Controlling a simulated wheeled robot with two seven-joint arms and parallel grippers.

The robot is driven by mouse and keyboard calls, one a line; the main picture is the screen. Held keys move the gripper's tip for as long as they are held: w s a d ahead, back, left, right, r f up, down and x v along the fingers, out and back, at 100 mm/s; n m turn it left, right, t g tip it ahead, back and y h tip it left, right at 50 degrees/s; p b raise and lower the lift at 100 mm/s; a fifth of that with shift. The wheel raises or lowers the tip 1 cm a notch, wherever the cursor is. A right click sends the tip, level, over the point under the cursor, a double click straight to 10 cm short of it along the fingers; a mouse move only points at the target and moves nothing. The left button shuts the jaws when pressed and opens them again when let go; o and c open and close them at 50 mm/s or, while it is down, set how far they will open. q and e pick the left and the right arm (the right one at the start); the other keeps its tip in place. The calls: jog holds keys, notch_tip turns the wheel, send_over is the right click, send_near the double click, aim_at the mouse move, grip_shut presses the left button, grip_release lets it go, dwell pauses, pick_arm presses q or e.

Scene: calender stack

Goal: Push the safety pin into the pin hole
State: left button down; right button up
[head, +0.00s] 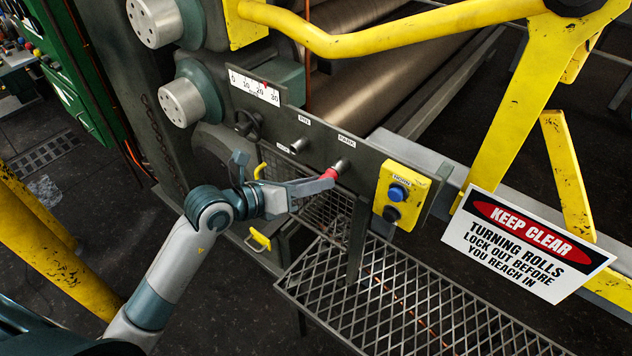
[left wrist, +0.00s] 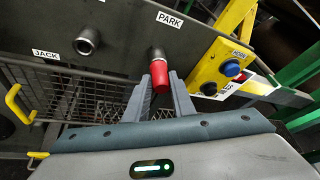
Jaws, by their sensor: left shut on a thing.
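The safety pin shows as a red handle (head: 330,174), also seen in the left wrist view (left wrist: 159,76). It is in line with the metal socket under the PARK label (head: 341,166) and seems to sit in it; its shaft is hidden. My left gripper (head: 325,182) is shut on the red handle, with a grey finger on each side in the left wrist view (left wrist: 160,92). The pin hole (head: 299,146) is a round metal socket left of PARK, below a small label that seems to read PIN. It looks empty in the left wrist view (left wrist: 87,41). My right gripper is out of view.
A yellow button box (head: 400,195) with a blue and a black button is right of the pin. A wire mesh guard (head: 310,195) hangs below the panel. A grating step (head: 400,290) and a KEEP CLEAR sign (head: 528,243) are at lower right.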

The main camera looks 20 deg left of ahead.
pick_arm(q)
jog(key=shift+s, duration=0.15)
jog(key=s, duration=0.1)
jog(key=s+a, duration=0.1)
jog(key=s, duration=0.1)
jog(key=s+a, duration=0.1)
jog(key=s, duration=0.1)
jog(key=shift+p, duration=0.3)
dwell(0.8)
dwell(0.5)
